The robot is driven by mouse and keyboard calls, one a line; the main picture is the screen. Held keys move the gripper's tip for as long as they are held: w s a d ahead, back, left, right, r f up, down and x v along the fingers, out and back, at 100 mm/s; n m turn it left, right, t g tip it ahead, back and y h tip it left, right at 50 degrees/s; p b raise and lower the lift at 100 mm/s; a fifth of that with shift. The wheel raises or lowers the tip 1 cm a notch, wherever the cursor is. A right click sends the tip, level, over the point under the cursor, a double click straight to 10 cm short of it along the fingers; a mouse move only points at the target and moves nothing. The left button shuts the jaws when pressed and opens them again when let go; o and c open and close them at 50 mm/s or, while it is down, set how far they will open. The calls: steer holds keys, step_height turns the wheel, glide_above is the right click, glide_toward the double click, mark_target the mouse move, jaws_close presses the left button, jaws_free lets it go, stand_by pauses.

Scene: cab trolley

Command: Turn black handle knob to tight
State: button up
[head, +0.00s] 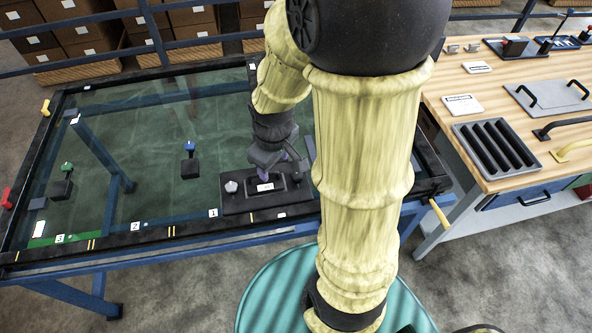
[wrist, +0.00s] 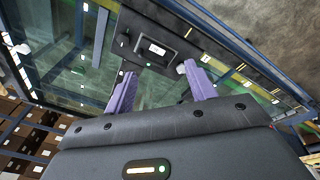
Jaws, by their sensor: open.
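A black panel (head: 245,204) with a small white label sits on the glass table near its front right, beside the tag marked 1. It carries a small grey knob (head: 231,187) on its left and a dark knob on its right, seen in the wrist view (wrist: 124,40). I cannot tell for sure that this dark one is the black handle knob, or which way it is set. My gripper (head: 283,166) is over the panel, its purple fingers apart and nothing between them. In the wrist view the fingers (wrist: 160,80) point toward the panel, apart from the knobs.
The glass table (head: 130,232) has a dark frame. A blue-topped knob (head: 190,147) and a green-topped knob (head: 66,167) stand on black blocks to the left. A wooden workbench (head: 470,90) with trays and handles stands at the right. Boxes (head: 90,38) line the back.

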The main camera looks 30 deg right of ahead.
steer(key=w+d+f+n+g+p, duration=0.1)
steer(key=w+d+n+p, duration=0.1)
steer(key=w+d+n, duration=0.45)
steer(key=n+g+p, duration=0.1)
steer(key=n+p, duration=0.1)
steer(key=n, duration=0.9)
glide_above(296, 175)
step_height(296, 175, down, 4)
steer(key=shift+r+m, duration=0.15)
steer(key=shift+m, duration=0.1)
step_height(296, 175, down, 17)
steer(key=shift+f+p, duration=0.2)
steer(key=shift+p, duration=0.9)
steer(key=c, duration=1)
